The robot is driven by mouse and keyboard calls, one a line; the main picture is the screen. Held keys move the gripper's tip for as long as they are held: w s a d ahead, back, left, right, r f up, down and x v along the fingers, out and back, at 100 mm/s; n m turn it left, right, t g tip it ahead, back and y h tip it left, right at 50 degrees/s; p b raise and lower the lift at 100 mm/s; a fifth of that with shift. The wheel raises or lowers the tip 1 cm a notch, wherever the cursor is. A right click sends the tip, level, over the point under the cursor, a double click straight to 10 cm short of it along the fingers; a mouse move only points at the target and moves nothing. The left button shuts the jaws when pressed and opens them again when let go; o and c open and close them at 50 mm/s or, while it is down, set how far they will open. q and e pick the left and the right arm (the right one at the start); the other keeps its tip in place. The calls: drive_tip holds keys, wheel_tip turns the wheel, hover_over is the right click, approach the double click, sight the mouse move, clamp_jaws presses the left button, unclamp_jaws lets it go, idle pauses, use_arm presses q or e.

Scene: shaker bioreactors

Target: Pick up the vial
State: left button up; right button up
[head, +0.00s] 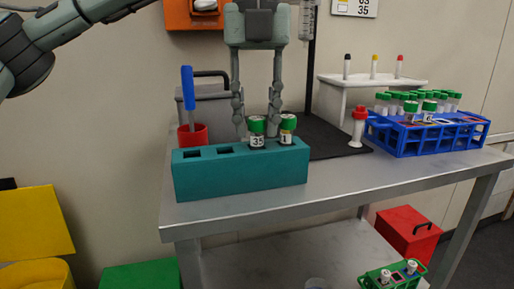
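Two vials with green caps stand in the teal block (240,175) on the bench. One is labelled 35 (257,141) and the other, to its right, is labelled 1 (287,138). Their lower parts are hidden in the block. My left gripper (257,118) points down at the block, its two fingers spread apart. In the picture one fingertip is left of the vial labelled 35 and the other is between the two vials. I cannot tell whether a finger touches a vial. My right gripper is not in view.
The block's two left slots look empty. A red-capped tube (358,127), a white stand (372,88) and a blue rack (430,140) of green-capped tubes are on the right. The bench front is clear.

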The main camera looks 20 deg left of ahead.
use_arm(q)
drive_tip(key=shift+f, duration=0.65)
drive_tip(key=c, duration=0.6)
drive_tip(key=shift+o, duration=0.2)
drive_tip(key=shift+r, duration=0.15)
